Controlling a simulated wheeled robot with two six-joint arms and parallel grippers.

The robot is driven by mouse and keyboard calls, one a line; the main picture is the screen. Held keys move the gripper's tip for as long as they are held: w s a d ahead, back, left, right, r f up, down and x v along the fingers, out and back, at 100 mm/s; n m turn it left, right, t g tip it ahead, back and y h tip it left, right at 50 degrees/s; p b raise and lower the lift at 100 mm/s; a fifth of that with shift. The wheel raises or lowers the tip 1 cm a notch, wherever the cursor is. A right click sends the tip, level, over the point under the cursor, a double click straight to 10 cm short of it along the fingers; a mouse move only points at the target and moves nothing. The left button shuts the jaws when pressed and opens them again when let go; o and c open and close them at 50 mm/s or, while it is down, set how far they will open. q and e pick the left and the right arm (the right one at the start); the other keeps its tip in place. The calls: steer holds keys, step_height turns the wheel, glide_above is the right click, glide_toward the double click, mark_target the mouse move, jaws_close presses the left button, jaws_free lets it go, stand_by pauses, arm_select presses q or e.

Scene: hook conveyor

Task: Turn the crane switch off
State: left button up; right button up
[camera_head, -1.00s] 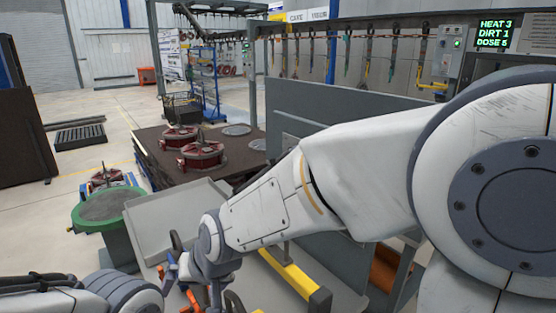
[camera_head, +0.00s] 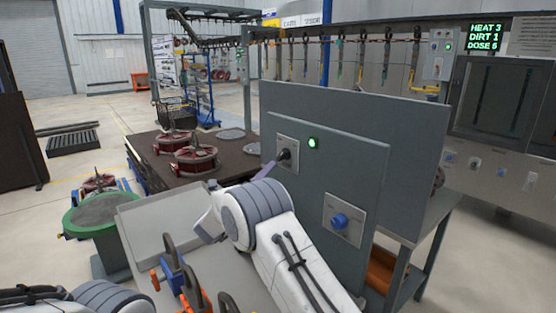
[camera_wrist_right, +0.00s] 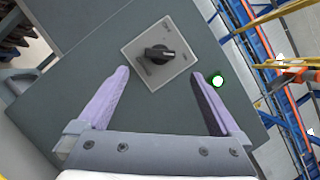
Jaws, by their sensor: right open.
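The crane switch, a black rotary knob (camera_head: 284,155) on a light square plate, sits on the grey upright panel (camera_head: 325,185). In the right wrist view the knob (camera_wrist_right: 160,54) lies ahead of and between my spread fingers. A green lamp (camera_head: 313,143) beside it is lit; it also shows in the right wrist view (camera_wrist_right: 217,81). My right gripper (camera_wrist_right: 159,73) is open and empty, its fingers apart from the knob. In the head view it (camera_head: 268,172) is partly hidden by its own wrist. My left gripper is out of view.
A blue knob (camera_head: 340,221) on its own plate is lower right on the panel. Red round parts (camera_head: 197,158) rest on a dark table behind. Hooks hang from an overhead rail.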

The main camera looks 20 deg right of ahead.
mark_target(280, 157)
steer(key=p+x, duration=0.2)
steer(key=x, duration=0.5)
steer(key=shift+w+d+r, duration=0.15)
steer(key=shift+d+r, duration=0.05)
steer(key=shift+w+d+p, duration=0.35)
steer(key=shift+w+d, duration=0.05)
steer(key=shift+d, duration=0.1)
